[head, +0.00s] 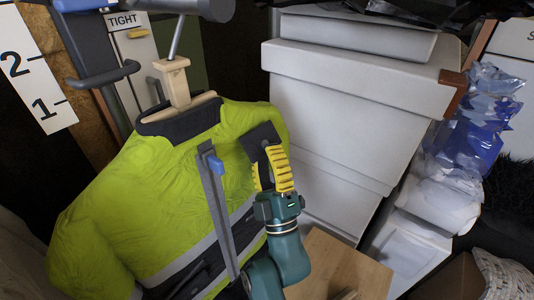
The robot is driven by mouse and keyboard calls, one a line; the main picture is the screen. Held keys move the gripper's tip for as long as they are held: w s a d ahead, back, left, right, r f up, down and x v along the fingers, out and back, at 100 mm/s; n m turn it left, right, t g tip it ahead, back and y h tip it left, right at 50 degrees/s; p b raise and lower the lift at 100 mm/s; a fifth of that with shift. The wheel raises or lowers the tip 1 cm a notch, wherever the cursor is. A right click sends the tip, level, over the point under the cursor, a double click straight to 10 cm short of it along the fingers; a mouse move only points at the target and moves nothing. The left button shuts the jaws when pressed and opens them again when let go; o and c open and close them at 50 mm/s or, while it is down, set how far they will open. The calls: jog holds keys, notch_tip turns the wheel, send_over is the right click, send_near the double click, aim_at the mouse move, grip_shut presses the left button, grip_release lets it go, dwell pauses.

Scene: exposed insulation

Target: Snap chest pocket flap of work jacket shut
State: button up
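A yellow-green work jacket (150,175) with a dark collar and a grey reflective band hangs on a wooden hanger in the head view. A dark chest pocket flap (262,137) shows on its right side and looks raised from the cloth. My gripper (266,157), with yellow ribbed fingers, is just below the flap. A dark gap shows between the fingers, so it looks open. Whether a finger touches the flap is unclear. The fingers and wrist hide the pocket front and the snap.
A grey zip strip with a blue pull (216,165) runs down the jacket left of my gripper. White lidded boxes (335,120) stand close on the right. A wooden board (345,270) lies low beside my arm. Blue plastic wrap (475,120) is at far right.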

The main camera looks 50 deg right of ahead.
grip_shut()
jog(key=shift+f, duration=0.1)
